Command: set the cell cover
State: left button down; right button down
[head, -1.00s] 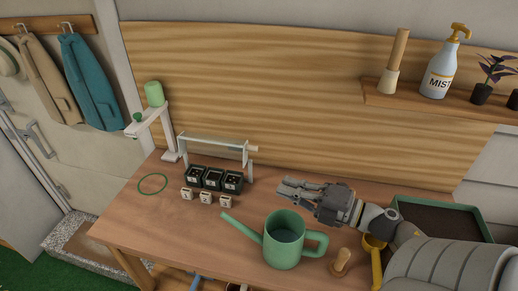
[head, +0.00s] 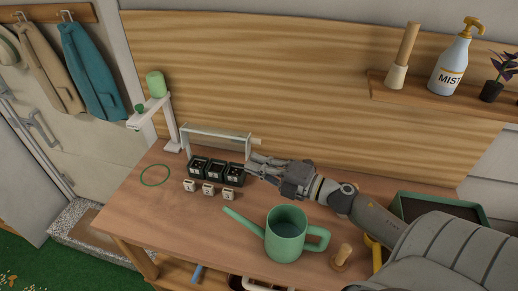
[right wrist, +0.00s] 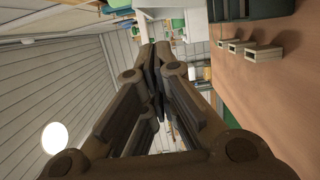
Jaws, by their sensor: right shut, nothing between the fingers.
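The cell cover (head: 217,143) is a clear panel in a pale frame, standing tilted up behind a row of 3 black cells (head: 215,171). A small pale peg (head: 257,141) sticks out at its right end. My right gripper (head: 250,163) is shut and empty, its fingertips just right of the cells and below the peg. The picture does not settle whether it touches the cover. It hides the cover's right support. In the right wrist view the closed fingers (right wrist: 158,72) show, with dark cells (right wrist: 245,10) at the top. My left gripper is out of view.
Small white blocks (head: 208,189) sit before the cells. A white stand (head: 170,120) rises at left; a green ring (head: 155,175) lies on clear tabletop.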

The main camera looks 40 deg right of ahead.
aim_at(247, 143)
jog(key=shift+w+d+p, duration=0.2)
jog(key=shift+w+d, duration=0.45)
jog(key=shift+w, duration=0.2)
jog(key=shift+w+d+p, duration=0.2)
jog(key=shift+w+d, duration=0.45)
jog(key=shift+w, duration=0.15)
jog(key=shift+r, duration=0.1)
jog(key=p, duration=0.1)
jog(key=w+d+m+p, duration=0.1)
jog(key=shift+d+r+g+p, duration=0.15)
jog(key=shift+r+g+p, duration=0.15)
jog(key=shift+r+p, duration=0.05)
jog(key=shift+f, duration=0.1)
